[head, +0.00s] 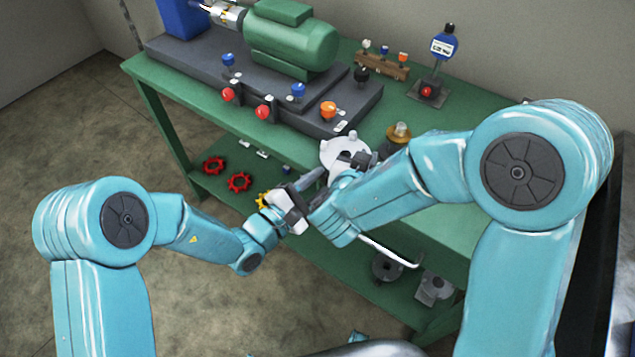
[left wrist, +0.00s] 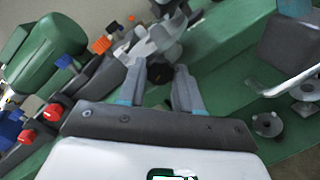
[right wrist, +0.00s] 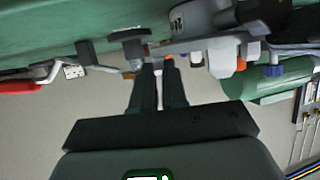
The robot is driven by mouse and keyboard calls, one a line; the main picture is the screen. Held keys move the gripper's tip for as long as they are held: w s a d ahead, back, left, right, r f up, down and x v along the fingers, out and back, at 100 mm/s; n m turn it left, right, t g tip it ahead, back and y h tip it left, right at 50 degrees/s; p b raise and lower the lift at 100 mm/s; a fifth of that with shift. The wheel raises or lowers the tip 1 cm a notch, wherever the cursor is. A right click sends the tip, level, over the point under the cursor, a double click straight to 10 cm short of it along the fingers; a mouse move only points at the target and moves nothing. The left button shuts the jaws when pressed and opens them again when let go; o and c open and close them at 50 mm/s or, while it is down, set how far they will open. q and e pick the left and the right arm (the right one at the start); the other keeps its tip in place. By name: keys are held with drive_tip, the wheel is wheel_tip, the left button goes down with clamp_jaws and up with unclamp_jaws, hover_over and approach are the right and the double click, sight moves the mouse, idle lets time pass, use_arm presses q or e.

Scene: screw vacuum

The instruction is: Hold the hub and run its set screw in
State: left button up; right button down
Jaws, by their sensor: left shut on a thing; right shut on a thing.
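The hub, a pale grey flanged round part (head: 345,150), is at the front edge of the green bench. It also shows in the left wrist view (left wrist: 152,42), just beyond my left fingers. My left gripper (head: 318,178) reaches it from the front left, and its fingers (left wrist: 160,80) are shut on it, with a dark part between the tips. My right gripper (head: 357,163) is close beside the hub, partly hidden by its own arm. In the right wrist view its fingers (right wrist: 158,72) are nearly together on something thin; what exactly is unclear. The set screw cannot be made out.
A green motor (head: 292,40) sits on a dark base with red, blue and orange knobs. A brass part (head: 398,134) is right of the hub. A blue gauge on a stand (head: 444,45) is behind. Red handwheels (head: 238,181) and grey flanges (head: 388,267) lie on the lower shelf.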

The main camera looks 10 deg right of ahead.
use_arm(q)
drive_tip(key=m, duration=0.5)
drive_tip(key=shift+m, duration=0.3)
idle(0.4)
drive_tip(key=o, duration=1)
drive_tip(key=shift+o, duration=0.2)
drive_tip(key=v, duration=1.2)
